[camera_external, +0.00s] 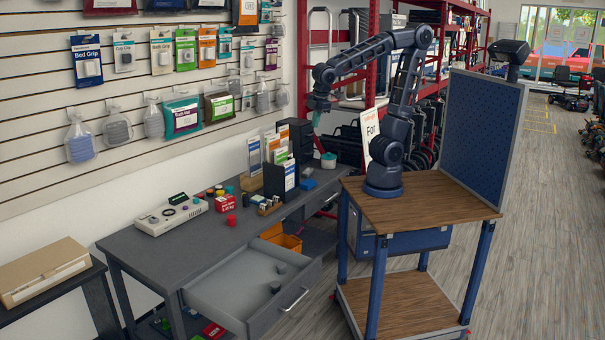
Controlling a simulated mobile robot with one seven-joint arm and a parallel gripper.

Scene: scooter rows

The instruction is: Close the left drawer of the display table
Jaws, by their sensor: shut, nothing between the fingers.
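The grey display table (160,258) stands along the slatted wall. Its left drawer (237,284) is pulled far out toward the front, with a light metal handle (295,299) on its front panel. Small dark round items lie inside the drawer. My gripper (318,110) hangs in the air above the back right end of the table, well away from the drawer. It is shut and empty, and looks small in this view.
My arm stands on a wooden-topped cart (430,205) right of the table. A white console (170,215), red items and a dark brochure holder (279,180) stand on the tabletop. An orange bin (282,238) sits beneath. Floor shows between drawer and cart.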

